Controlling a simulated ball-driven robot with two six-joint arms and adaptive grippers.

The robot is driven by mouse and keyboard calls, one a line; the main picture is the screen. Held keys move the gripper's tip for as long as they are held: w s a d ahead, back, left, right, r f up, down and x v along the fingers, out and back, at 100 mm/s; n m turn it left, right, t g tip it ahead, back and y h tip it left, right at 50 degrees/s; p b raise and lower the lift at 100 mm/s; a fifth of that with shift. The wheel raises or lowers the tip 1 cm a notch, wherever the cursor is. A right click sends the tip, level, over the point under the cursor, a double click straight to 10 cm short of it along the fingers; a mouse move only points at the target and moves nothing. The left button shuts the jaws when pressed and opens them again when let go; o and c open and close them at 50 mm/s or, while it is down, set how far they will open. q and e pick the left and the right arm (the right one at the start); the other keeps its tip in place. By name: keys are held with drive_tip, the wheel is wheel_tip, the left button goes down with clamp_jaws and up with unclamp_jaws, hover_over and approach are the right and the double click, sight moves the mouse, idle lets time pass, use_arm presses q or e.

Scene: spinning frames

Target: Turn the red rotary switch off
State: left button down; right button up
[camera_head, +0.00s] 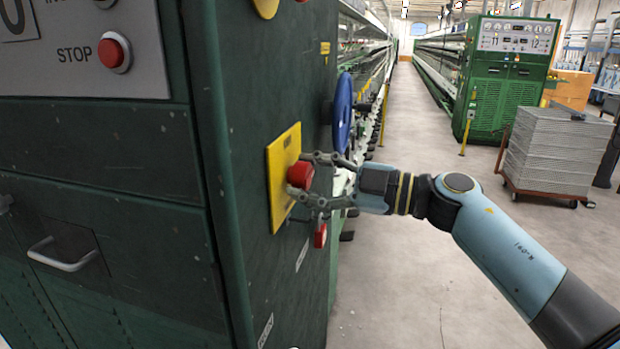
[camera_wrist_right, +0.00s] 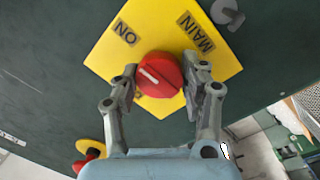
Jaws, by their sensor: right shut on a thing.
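The red rotary switch (camera_head: 299,175) sits on a yellow plate (camera_head: 283,178) on the side of the green machine cabinet. My right gripper (camera_head: 304,177) reaches it from the right, one finger above and one below the knob. In the right wrist view the red knob (camera_wrist_right: 159,75) lies between the two fingers of my right gripper (camera_wrist_right: 161,78), which are shut on it. A white line on the knob slants toward the picture's upper left. The yellow plate (camera_wrist_right: 165,25) reads "ON" and "MAIN"; another label is mostly hidden by a finger. My left gripper is not in view.
A blue handwheel (camera_head: 342,113) is just behind the switch. A small red part (camera_head: 320,235) hangs below my gripper. A red STOP button (camera_head: 114,52) is on the cabinet front. The aisle floor is clear; a loaded cart (camera_head: 553,150) stands at right.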

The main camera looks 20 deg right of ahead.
drive_tip(key=n+b, duration=0.1)
drive_tip(key=n, duration=0.1)
drive_tip(key=n+b, duration=0.1)
drive_tip(key=n, duration=0.1)
drive_tip(key=shift+f+n, duration=0.2)
drive_tip(key=shift+n, duration=0.1)
drive_tip(key=n+b, duration=0.3)
drive_tip(key=n, duration=0.1)
drive_tip(key=shift+f+n+y, duration=0.1)
drive_tip(key=shift+n+y, duration=0.3)
drive_tip(key=n+b, duration=0.5)
drive_tip(key=shift+n+g+y, duration=0.3)
drive_tip(key=shift+y, duration=0.1)
drive_tip(key=shift+d+n+b, duration=0.1)
drive_tip(key=shift+n+b, duration=1.45)
drive_tip(key=shift+n, duration=0.25)
drive_tip(key=o, duration=1.2)
drive_tip(key=shift+r, duration=0.2)
drive_tip(key=shift+d, duration=0.1)
